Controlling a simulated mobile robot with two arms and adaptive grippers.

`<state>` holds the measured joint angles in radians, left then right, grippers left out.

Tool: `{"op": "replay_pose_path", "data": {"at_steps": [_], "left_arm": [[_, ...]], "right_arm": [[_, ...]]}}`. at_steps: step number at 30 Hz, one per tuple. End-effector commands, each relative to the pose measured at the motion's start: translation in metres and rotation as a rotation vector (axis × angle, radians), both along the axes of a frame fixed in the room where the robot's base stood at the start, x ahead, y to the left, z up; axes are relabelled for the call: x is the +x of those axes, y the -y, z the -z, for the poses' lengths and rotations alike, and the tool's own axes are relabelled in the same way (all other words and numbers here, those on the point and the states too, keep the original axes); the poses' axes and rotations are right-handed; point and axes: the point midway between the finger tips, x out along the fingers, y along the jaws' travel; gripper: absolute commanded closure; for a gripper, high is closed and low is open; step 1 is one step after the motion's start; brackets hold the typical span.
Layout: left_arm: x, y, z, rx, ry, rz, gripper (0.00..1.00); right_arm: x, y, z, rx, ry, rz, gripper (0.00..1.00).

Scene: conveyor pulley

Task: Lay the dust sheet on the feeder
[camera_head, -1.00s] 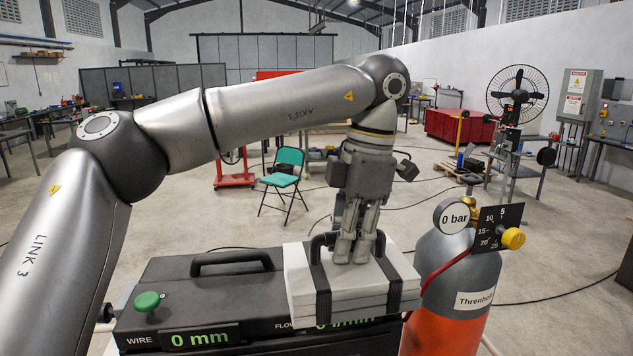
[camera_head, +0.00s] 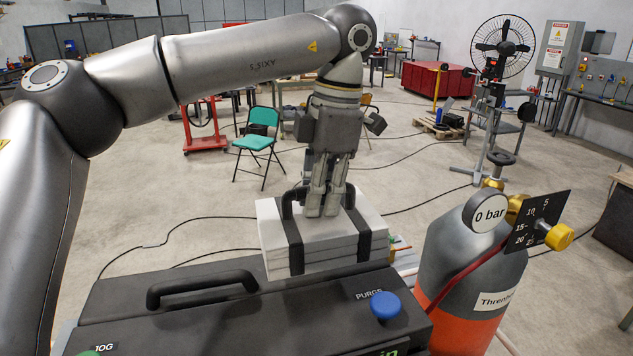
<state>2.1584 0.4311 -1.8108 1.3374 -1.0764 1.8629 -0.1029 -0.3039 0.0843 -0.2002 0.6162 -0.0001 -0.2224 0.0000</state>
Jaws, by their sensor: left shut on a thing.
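The dust sheet (camera_head: 272,248) is a white folded bundle with two dark straps and a dark handle on top. My left gripper (camera_head: 324,212) points down over it and is shut at the handle, its fingers hiding part of it. The bundle looks level. The feeder (camera_head: 215,318) is the black machine at the bottom, with a dark handle on its lid. The bundle overlaps the feeder's far right edge in the picture; I cannot tell whether it touches the lid. My right gripper is out of view.
A blue PURGE knob (camera_head: 386,305) stands up from the feeder's right part. A grey and orange gas cylinder (camera_head: 470,275) with a gauge and yellow knob stands close on the right. A green chair (camera_head: 258,140) and cables are on the floor behind.

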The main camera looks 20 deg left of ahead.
Motion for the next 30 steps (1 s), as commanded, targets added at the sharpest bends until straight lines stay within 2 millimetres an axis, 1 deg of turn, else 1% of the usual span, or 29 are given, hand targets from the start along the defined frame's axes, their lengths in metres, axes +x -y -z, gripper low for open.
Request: {"op": "replay_pose_path", "data": {"at_steps": [1, 2, 3, 5, 8, 12, 15, 18, 22, 27, 30], "left_arm": [[0.000, -0.001, 0.005, -0.001, 0.001, 0.000, 1.00], [0.000, -0.001, 0.008, -0.001, 0.000, -0.001, 1.00], [0.000, -0.001, 0.016, -0.001, 0.001, -0.002, 1.00], [0.000, -0.001, 0.023, 0.000, 0.002, -0.002, 1.00], [0.000, -0.001, 0.033, -0.001, 0.002, -0.002, 1.00], [0.000, -0.001, 0.043, 0.000, 0.002, -0.001, 1.00], [0.000, 0.000, 0.047, -0.001, 0.002, -0.001, 1.00], [0.000, 0.000, 0.049, -0.002, 0.003, -0.001, 1.00], [0.000, 0.000, 0.050, -0.002, 0.002, -0.001, 1.00], [0.000, 0.000, 0.050, -0.002, 0.001, -0.001, 1.00], [0.000, 0.000, 0.050, -0.002, 0.001, -0.001, 1.00]], "right_arm": [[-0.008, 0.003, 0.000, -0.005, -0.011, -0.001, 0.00], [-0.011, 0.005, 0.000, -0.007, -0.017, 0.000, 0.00], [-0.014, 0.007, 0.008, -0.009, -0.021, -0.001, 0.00], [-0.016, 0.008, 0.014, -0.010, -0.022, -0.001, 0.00], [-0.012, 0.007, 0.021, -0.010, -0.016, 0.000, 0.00], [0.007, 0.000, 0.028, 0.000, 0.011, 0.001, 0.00], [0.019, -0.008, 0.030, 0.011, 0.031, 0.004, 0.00], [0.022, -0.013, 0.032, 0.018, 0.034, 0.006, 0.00], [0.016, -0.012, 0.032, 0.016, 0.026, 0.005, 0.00], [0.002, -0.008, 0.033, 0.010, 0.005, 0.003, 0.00], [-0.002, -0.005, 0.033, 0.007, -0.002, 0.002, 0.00]]}}
